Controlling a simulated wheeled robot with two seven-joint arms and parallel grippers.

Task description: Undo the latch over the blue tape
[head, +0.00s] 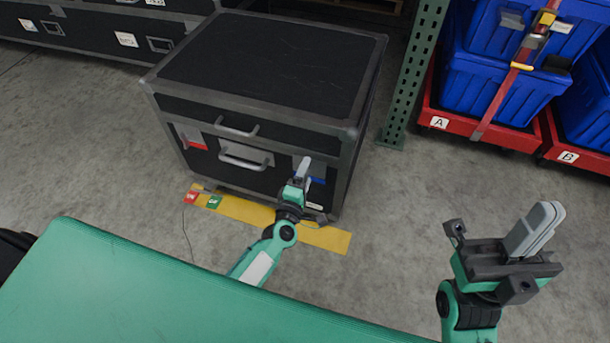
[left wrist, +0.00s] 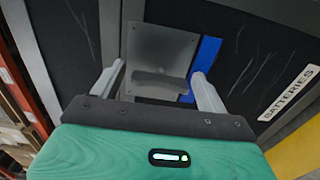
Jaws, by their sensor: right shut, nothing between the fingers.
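A black case (head: 265,60) with grey metal edges stands on the floor. In the left wrist view a grey metal latch (left wrist: 162,52) sits on its front, with blue tape (left wrist: 207,58) just right of it. The blue tape also shows in the head view (head: 318,180), partly behind my left gripper (head: 304,168). The left gripper (left wrist: 158,92) is open, its fingers at either side of the latch's lower part; I cannot tell whether they touch it. My right gripper (head: 538,228) is shut and empty, away from the case at right.
Red tape (head: 195,144) marks the case's left side, with grey handles (head: 245,157) in the middle. A green post (head: 408,85) and red dollies with blue totes (head: 488,85) stand at right. Yellow floor tape (head: 325,237) lies before the case. Bare floor lies at right.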

